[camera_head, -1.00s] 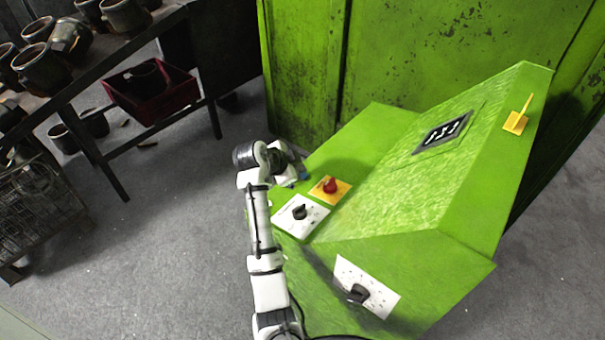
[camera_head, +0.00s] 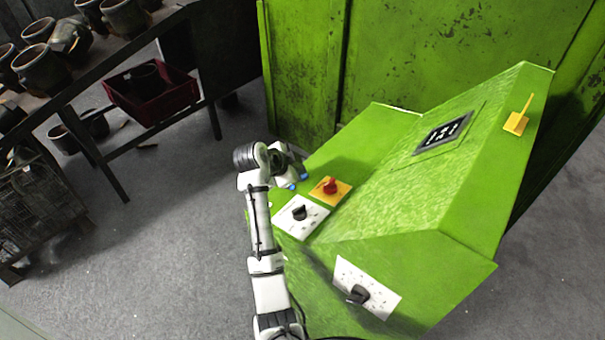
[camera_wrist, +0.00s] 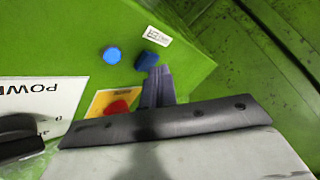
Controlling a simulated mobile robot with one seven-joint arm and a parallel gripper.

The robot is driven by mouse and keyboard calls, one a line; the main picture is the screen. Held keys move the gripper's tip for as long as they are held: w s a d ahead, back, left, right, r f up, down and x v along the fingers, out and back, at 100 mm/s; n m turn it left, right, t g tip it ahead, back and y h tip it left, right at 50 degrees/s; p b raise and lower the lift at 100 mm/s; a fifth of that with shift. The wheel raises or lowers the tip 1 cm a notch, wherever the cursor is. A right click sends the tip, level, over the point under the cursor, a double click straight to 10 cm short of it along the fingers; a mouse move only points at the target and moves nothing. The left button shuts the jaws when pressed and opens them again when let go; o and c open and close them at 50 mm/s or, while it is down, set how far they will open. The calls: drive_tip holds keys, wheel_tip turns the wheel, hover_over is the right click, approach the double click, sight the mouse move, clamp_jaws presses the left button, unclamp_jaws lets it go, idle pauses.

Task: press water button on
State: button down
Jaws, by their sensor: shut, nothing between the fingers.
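Two blue buttons are on the green console. One blue button (camera_wrist: 112,55) is in the open in the wrist view. The other, darker blue button (camera_wrist: 146,60) lies right at the tip of my gripper (camera_wrist: 157,80); I cannot tell if they touch. A small white label (camera_wrist: 157,36) sits beside this button, its text too small to read. In the head view both blue buttons (camera_head: 291,187) (camera_head: 304,176) show beside my gripper, which partly hides that area. My gripper is shut and empty, its fingers together.
A red button (camera_head: 330,186) on a yellow plate and a black knob (camera_head: 299,213) on a white plate are close by. Another knob (camera_head: 358,294) is on the console's front. A green cabinet (camera_head: 300,70) stands behind. A table with pots is at left; floor between is clear.

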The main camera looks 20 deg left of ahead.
wheel_tip(320, 180, up, 6)
drive_tip(key=p, duration=0.3)
drive_tip(key=shift+w+a, duration=0.2)
drive_tip(key=shift+a, duration=0.25)
idle(0.4)
